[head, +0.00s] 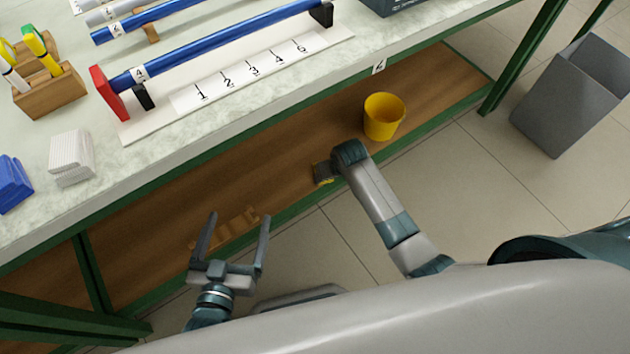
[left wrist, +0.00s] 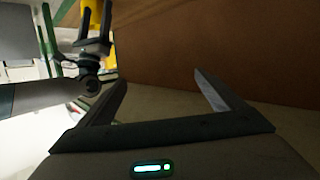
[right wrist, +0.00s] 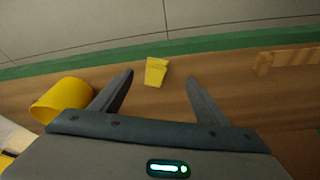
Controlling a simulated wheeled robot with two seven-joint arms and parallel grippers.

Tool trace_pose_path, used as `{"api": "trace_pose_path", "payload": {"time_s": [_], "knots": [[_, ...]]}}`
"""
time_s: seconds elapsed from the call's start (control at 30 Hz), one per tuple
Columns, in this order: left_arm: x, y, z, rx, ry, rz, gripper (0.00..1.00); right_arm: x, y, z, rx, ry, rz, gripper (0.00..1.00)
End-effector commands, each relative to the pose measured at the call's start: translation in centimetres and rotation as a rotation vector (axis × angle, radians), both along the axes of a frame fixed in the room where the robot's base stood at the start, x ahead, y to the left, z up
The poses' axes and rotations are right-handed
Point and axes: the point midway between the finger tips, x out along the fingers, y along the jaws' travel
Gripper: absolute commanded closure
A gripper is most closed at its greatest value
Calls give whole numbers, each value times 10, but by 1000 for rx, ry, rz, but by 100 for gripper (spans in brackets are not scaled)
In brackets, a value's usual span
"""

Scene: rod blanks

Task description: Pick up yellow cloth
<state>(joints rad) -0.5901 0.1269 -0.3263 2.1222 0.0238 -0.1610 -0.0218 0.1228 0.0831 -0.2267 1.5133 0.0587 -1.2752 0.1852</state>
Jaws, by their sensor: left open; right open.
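The yellow cloth (right wrist: 156,72) is a small folded piece on the brown lower shelf, near its green edge. In the right wrist view it shows between the fingertips of my right gripper (right wrist: 160,76), which is open and empty. In the head view only a sliver of the cloth (head: 327,182) shows beside my right gripper (head: 322,173), which hides the rest. The gap between fingers and cloth is hard to judge. My left gripper (head: 239,215) is open and empty at the front of the shelf; its open fingers also show in the left wrist view (left wrist: 161,78).
A yellow bucket (head: 384,118) stands on the shelf beyond my right arm. A wooden piece (right wrist: 290,60) lies on the shelf near the green edge. The bench top (head: 220,128) overhangs the shelf. A grey bin (head: 560,105) stands on the floor at the right.

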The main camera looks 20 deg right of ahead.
Motion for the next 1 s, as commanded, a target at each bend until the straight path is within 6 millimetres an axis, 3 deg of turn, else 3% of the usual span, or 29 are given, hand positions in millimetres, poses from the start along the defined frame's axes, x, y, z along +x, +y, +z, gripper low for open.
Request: {"api": "trace_pose_path", "payload": {"time_s": [0.03, 0.1, 0.3, 0.43, 0.73, 1.0], "knots": [[-3, -3, 10, -26, -53, -4, 12, 15, 0, -2, -2, 0, -9, 32], [-7, -4, 36, -56, -115, -5, 12, 27, 0, 9, -6, 14, -21, 32], [-16, -5, 82, -107, -214, -7, 12, 42, -1, 31, -12, 37, -41, 32], [-18, -5, 91, -116, -230, -7, 12, 44, -1, 36, -14, 42, -44, 32], [-18, -5, 92, -116, -231, -7, 12, 44, -1, 36, -13, 43, -45, 32], [-20, -7, 104, -140, -306, -8, 12, 47, -1, 24, -13, 44, -45, 32]]}}
